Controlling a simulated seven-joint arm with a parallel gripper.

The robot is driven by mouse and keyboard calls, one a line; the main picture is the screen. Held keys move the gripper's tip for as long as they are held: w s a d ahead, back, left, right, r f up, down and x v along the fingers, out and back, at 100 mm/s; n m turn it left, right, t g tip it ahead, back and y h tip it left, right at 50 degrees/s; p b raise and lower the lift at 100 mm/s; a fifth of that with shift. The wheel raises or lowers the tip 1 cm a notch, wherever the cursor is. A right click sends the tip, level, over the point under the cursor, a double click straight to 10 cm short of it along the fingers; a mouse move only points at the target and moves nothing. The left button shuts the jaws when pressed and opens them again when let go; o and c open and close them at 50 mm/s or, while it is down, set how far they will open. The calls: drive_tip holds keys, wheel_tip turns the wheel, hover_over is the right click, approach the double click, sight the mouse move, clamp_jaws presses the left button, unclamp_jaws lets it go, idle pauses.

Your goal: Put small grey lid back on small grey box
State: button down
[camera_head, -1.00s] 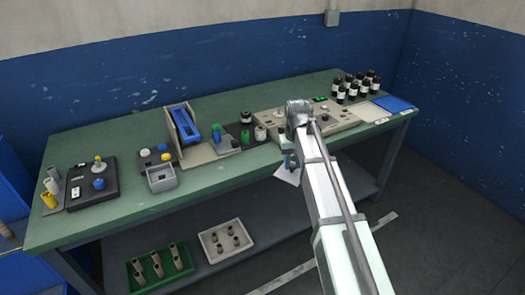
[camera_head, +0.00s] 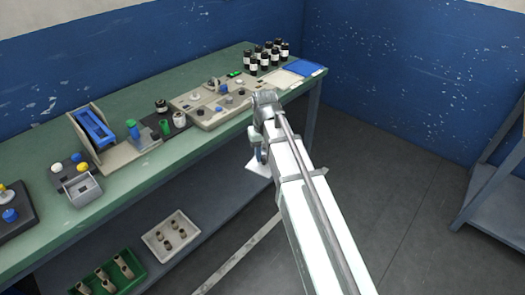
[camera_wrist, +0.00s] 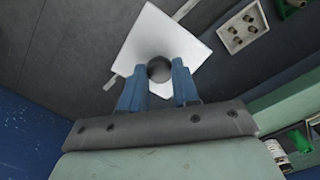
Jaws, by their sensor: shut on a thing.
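My gripper (camera_wrist: 158,88) has blue fingers, shut on the round dark knob of the small grey lid (camera_wrist: 150,38). The lid is a pale square plate, hanging clear of everything beyond the fingertips. In the head view the lid (camera_head: 259,168) shows below my gripper (camera_head: 259,154), off the front edge of the bench and over the floor; my arm partly hides it. The small grey box (camera_head: 83,194) stands near the bench's front edge at the left, open at the top, well away from the lid.
The green bench (camera_head: 130,190) carries a blue-and-beige stand (camera_head: 94,130), a control panel (camera_head: 200,112) and black bottles (camera_head: 265,58). A white tray (camera_head: 155,235) and green tray (camera_head: 97,278) sit on its lower shelf. Another rack (camera_head: 490,190) stands right. Floor between is clear.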

drive_tip(key=s+a+r+n, duration=0.2)
drive_tip(key=a+n, duration=0.3)
drive_tip(key=a, duration=1.6)
drive_tip(key=s+a+r+n, duration=0.3)
drive_tip(key=a+n, duration=0.2)
drive_tip(key=a, duration=1.5)
drive_tip(key=s+a+r+n, duration=0.3)
drive_tip(key=a+n, duration=0.2)
drive_tip(key=a, duration=1.6)
drive_tip(key=shift+a+r+n+h, duration=0.3)
drive_tip(key=shift+a+r, duration=0.05)
drive_tip(key=shift+f, duration=0.1)
drive_tip(key=shift+f, duration=2.35)
drive_tip(key=shift+f, duration=1.4)
drive_tip(key=c, duration=0.8)
unclamp_jaws()
